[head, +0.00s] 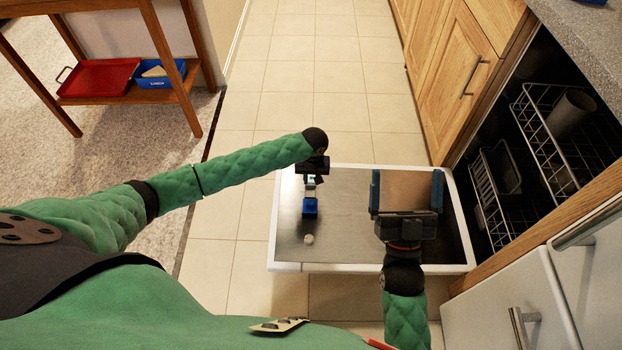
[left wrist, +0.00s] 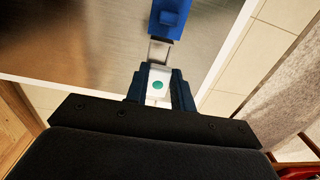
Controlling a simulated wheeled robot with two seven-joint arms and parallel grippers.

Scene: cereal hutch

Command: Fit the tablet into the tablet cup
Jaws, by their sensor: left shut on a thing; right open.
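My left gripper (head: 313,179) is over the open dishwasher door (head: 345,240). It is shut on a white piece with a green dot, which I take as the tablet (left wrist: 157,88). A small grey box-like part, seemingly the tablet cup (left wrist: 160,51), lies just beyond the tablet, with a blue flap or lid (left wrist: 170,18) on its far side. The blue part also shows in the head view (head: 310,206). I cannot tell whether the tablet touches the cup. My right gripper (head: 406,188) is open and empty over the right part of the door.
A small round whitish knob (head: 308,239) is on the door below the blue part. Racks (head: 495,180) with a grey cup (head: 571,112) are inside the dishwasher at right. A wooden shelf (head: 130,95) holds red and blue trays at upper left. The tiled floor is clear.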

